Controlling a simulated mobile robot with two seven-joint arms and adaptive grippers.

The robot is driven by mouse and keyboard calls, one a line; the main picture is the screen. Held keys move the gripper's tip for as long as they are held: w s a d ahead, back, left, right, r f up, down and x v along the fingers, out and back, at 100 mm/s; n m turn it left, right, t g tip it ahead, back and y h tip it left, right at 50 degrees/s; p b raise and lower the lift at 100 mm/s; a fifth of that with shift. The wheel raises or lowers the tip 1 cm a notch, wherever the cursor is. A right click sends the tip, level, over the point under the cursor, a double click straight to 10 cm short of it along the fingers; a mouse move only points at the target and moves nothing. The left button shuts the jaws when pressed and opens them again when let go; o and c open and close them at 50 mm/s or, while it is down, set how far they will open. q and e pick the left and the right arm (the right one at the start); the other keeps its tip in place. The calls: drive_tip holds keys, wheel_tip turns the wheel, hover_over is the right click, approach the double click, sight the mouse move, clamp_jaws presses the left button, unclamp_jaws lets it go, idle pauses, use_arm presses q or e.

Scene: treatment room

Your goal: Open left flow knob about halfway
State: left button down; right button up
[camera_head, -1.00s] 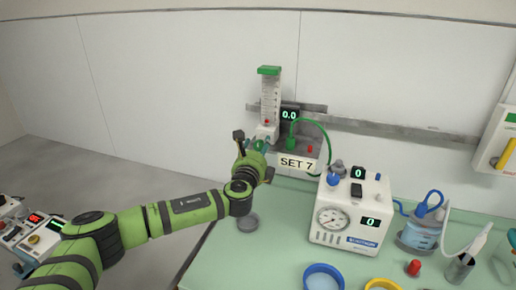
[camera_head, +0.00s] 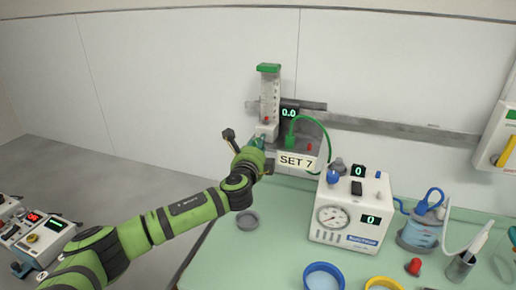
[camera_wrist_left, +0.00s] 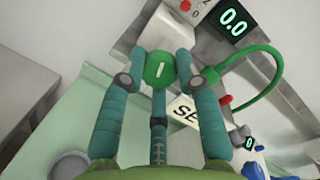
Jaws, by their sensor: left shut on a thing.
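The left flow knob (camera_wrist_left: 159,69) is round and green with a white mark that stands nearly upright in the left wrist view. It sits at the base of a clear flow tube with a green top (camera_head: 269,92). My left gripper (camera_wrist_left: 160,66) is shut on the knob, with one teal finger on each side of it. In the head view my left gripper (camera_head: 258,143) hides most of the knob. The green display (camera_head: 289,113) beside the tube reads 0.0; it also shows in the left wrist view (camera_wrist_left: 234,20). My right gripper is not in view.
A "SET 7" sign (camera_head: 297,161) and a looping green hose (camera_head: 322,131) are just right of the gripper. A white device with a gauge (camera_head: 350,210) stands on the green table. A small grey dish (camera_head: 247,220) lies below my arm.

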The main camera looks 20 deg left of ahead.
use_arm(q)
drive_tip(key=n+h+p, duration=0.1)
drive_tip(key=n, duration=0.5)
drive_tip(key=n+h+p, duration=0.1)
drive_tip(key=n, duration=0.6)
drive_tip(key=n+g+h+p, duration=0.1)
drive_tip(key=n, duration=0.5)
drive_tip(key=shift+a+f+n+h, duration=0.1)
drive_tip(key=shift+a+n+h, duration=0.2)
drive_tip(key=shift+n, duration=0.1)
drive_tip(key=shift+d, duration=0.1)
idle(0.4)
drive_tip(key=c, duration=0.9)
unclamp_jaws()
